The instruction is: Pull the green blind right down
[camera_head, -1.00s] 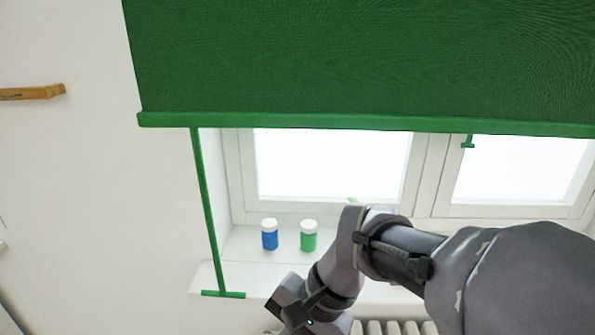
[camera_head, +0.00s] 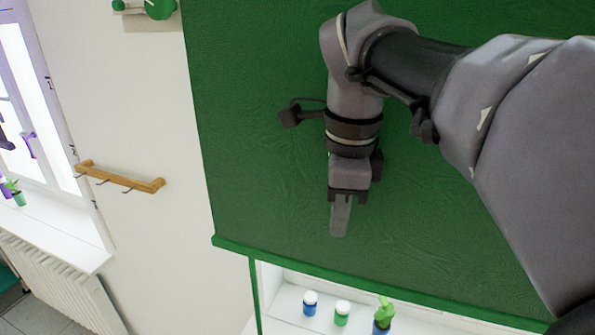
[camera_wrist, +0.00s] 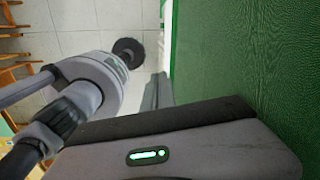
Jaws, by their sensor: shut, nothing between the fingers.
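The green blind (camera_head: 255,150) hangs over the upper part of the window, with its bottom bar (camera_head: 262,256) running across low in the head view. A strip of window and sill shows below the bar. A thin green pull rod (camera_head: 255,290) hangs from the bar's left end; its lower end is out of the frame. My gripper (camera_head: 339,232) points down in front of the blind, above the bar, with its fingers shut and empty. In the wrist view the blind's green cloth (camera_wrist: 240,60) fills the right side, close beside the gripper (camera_wrist: 155,92).
A blue jar (camera_head: 310,303), a green jar (camera_head: 342,313) and a green plant in a blue pot (camera_head: 382,318) stand on the sill below. A wooden hook rail (camera_head: 120,178) is on the left wall. Another window and radiator (camera_head: 60,275) stand further left.

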